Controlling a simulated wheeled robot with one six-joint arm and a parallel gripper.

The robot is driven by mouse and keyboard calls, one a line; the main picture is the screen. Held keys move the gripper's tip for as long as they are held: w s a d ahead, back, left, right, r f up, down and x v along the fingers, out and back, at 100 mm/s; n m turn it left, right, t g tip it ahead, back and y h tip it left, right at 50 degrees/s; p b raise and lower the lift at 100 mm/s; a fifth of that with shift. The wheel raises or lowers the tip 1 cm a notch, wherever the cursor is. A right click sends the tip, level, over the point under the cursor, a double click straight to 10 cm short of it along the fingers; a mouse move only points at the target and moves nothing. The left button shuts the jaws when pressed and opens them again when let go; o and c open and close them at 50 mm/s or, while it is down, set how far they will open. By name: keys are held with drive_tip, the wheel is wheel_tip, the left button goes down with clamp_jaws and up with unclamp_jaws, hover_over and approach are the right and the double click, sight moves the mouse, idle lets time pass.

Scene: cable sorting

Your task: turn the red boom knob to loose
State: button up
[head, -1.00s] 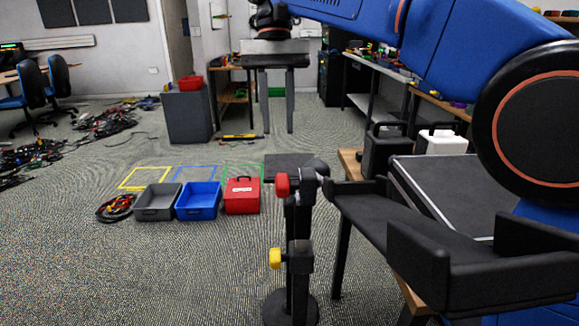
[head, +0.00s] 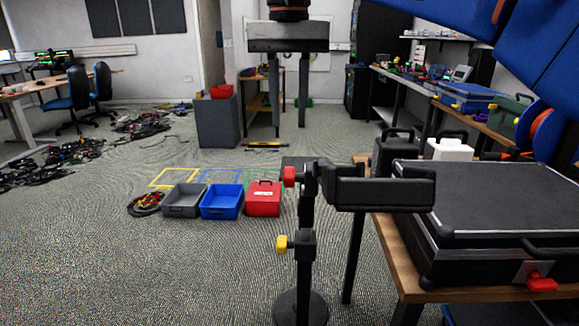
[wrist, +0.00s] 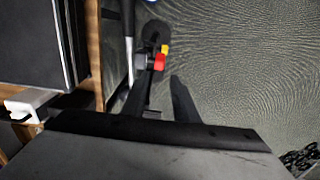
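The red boom knob (head: 289,176) is on the left of the clamp at the top of a black stand (head: 304,215). A yellow knob (head: 281,243) is lower on the same stand. A black boom with a bracket-like end (head: 380,192) reaches right from the top clamp. My gripper (head: 289,122) points down in the upper middle of the head view, open and empty, its two fingers apart. In the wrist view, my gripper (wrist: 163,85) has the red knob (wrist: 159,62) and yellow knob (wrist: 164,48) beyond its fingertips. No contact shows.
A wooden bench (head: 385,240) with a black case (head: 480,200) stands right of the stand. Grey (head: 182,212), blue (head: 221,214) and red (head: 264,211) containers sit on the floor to the left. Cable piles lie farther left. Floor in front of the containers is clear.

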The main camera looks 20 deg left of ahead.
sight(289, 168)
wheel_tip(289, 168, down, 12)
drive_tip(key=shift+r, duration=0.25)
idle(0.3)
clamp_jaws()
